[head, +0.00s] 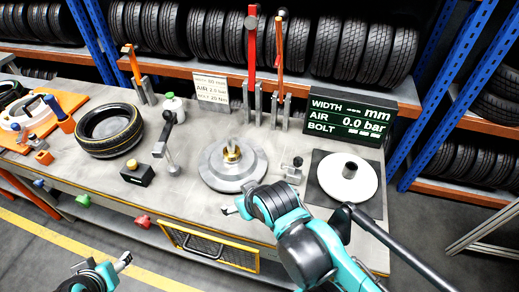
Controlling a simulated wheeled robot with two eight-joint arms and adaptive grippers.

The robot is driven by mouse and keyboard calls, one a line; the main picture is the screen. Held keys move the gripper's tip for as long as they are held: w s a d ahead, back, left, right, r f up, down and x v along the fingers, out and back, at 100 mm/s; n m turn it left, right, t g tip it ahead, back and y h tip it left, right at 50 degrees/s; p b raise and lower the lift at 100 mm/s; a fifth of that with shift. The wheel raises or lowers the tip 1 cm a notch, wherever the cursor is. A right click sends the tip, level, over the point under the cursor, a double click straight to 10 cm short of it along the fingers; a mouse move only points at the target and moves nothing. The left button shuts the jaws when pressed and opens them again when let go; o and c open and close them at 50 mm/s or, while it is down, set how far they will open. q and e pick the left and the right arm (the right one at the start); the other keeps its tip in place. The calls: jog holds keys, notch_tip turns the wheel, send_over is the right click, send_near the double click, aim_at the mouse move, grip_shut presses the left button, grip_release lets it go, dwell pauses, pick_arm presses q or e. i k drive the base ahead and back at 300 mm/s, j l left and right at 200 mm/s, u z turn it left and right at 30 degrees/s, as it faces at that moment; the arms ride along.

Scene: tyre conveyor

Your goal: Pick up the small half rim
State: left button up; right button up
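A white half rim (347,178) with a raised dark-topped hub lies flat on a black mat (317,197) on the right of the workbench. My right gripper (230,209) is at the bench's front edge, left of the half rim and in front of a grey round plate (217,172). It is apart from the half rim, and its fingers are too small to tell open from shut. My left gripper (124,261) is low at the lower left, in front of the bench and far from the half rim. Its finger state is also unclear.
A tyre (109,131) lies on the bench at left, beside an orange board (70,104) with white rings. A dark display (349,116) stands behind the half rim. A dark bar (400,247) crosses in front at right. Racks of tyres stand behind.

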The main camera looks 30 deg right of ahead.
aim_at(345, 177)
jog(key=z, duration=2.05)
jog(key=j, duration=0.1)
